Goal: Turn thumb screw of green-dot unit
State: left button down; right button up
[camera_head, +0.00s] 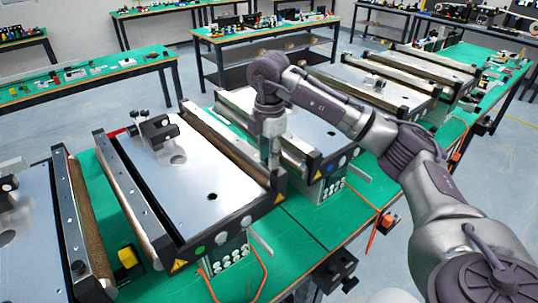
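The green-dot unit is a mini conveyor with a silver plate (185,195) and a green dot (200,250) on its black front end. My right arm reaches in from the right. My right gripper (273,160) points down at the front right corner of this unit, by the end of its right rail. Its fingers look close together, but they are small and I cannot tell whether they hold anything. The thumb screw cannot be made out; the gripper may be covering it. My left gripper is not in view.
A unit with a blue dot (328,162) stands close on the right, partly behind my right arm. Another conveyor stands at the left edge. Orange cables (264,272) hang at the front.

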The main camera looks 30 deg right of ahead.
jog(key=shift+o, duration=0.9)
notch_tip(320, 180, up, 12)
jog(key=shift+f, duration=0.1)
dwell(0.4)
